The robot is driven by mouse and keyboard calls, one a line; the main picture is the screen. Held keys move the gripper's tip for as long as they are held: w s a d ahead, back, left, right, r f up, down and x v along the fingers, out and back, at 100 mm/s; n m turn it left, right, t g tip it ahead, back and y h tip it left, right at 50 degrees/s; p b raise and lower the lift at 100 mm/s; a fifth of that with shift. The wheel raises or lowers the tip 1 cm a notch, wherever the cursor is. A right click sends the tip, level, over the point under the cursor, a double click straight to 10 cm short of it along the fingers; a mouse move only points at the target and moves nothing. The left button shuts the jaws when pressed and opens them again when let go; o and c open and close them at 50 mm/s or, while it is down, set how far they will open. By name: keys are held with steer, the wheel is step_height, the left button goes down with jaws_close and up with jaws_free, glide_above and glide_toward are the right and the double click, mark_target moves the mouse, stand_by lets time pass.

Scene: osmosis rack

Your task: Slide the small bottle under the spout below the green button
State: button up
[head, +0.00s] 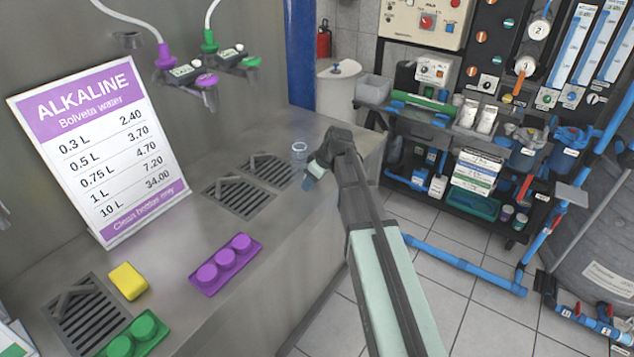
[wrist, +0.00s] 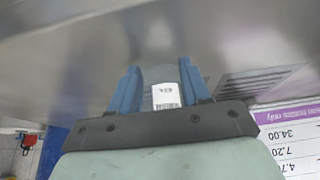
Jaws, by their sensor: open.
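The small clear bottle (head: 299,150) stands upright on the steel counter, just right of the far drain grate (head: 268,170). My gripper (head: 308,178) is open at its near side, its blue fingers low by the counter. In the wrist view the bottle (wrist: 158,74), with a white label, shows between the two blue fingers (wrist: 162,88); contact cannot be told. The green button (head: 251,62) sits on the right-hand tap on the back wall, with its spout (head: 254,75) above the far grate. The bottle is right of that spout.
A purple-button tap (head: 207,79) hangs left of the green one, above a nearer grate (head: 238,197). A purple cap tray (head: 226,264), yellow block (head: 128,281) and price sign (head: 100,150) stand farther left. The counter's right edge is close to the bottle.

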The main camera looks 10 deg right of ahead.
mark_target(292, 153)
steer(key=shift+w+a, duration=5.65)
steer(key=shift+w, duration=0.05)
steer(key=shift+s+d, duration=1.8)
steer(key=shift+s, duration=0.05)
steer(key=shift+r, duration=0.1)
steer(key=shift+v, duration=3.7)
steer(key=shift+w, duration=0.1)
